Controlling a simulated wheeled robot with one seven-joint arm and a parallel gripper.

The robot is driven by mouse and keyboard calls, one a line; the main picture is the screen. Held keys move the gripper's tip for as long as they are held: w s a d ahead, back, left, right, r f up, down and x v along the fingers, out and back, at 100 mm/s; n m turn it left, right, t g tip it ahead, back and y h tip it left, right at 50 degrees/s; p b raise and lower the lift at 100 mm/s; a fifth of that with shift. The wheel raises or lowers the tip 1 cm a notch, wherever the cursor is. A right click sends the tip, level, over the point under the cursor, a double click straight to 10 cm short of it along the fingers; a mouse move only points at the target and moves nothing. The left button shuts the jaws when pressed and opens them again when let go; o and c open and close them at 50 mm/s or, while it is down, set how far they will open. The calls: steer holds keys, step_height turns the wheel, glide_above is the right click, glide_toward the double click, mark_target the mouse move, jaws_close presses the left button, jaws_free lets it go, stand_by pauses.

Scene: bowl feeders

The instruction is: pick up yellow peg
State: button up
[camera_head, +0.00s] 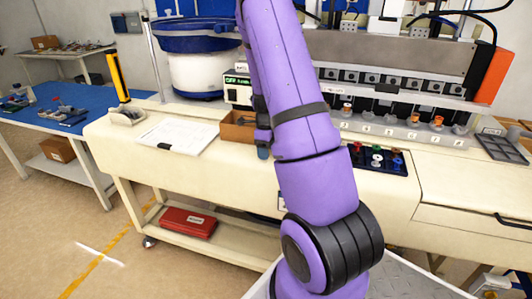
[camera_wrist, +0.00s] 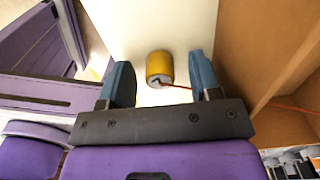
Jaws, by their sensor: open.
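The yellow peg (camera_wrist: 159,65) shows in the wrist view as a short yellow cylinder with a grey end, on a pale surface. My gripper (camera_wrist: 160,72) is open, with one blue-grey finger on each side of the peg. There is a visible gap between the peg and each finger. In the head view my gripper (camera_head: 263,152) points down at the bench beside the brown box, mostly behind my purple arm. The peg cannot be seen in the head view.
The brown box (camera_head: 236,130) stands close to my gripper, and its wall (camera_wrist: 262,45) rises right of the fingers in the wrist view. White papers (camera_head: 180,134) lie left on the bench. A dark tray (camera_head: 398,162) with coloured parts lies right. A thin red line crosses near the peg.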

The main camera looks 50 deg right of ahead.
jaws_close()
steer(key=shift+r, duration=0.1)
